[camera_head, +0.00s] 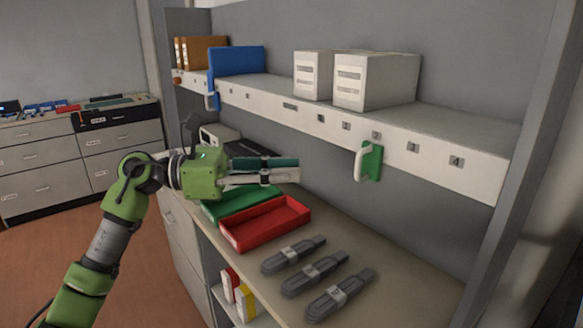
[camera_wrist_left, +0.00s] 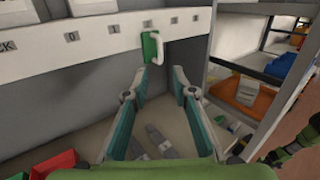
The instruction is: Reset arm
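My left gripper (camera_head: 282,168) reaches in from the left above the counter, over the green and red trays. In the left wrist view its two teal-padded fingers (camera_wrist_left: 164,72) stand apart with nothing between them. Two grey cartridge shapes show below the fingers in the left wrist view (camera_wrist_left: 160,139). My right gripper does not show in the head view.
A red tray (camera_head: 238,240) and a green tray (camera_head: 215,208) sit on the counter (camera_head: 400,290). Above hangs a white shelf (camera_head: 430,145) with white boxes (camera_head: 362,80), a blue binder (camera_head: 237,61) and a green-and-white handle (camera_head: 371,162). The counter's right part is clear.

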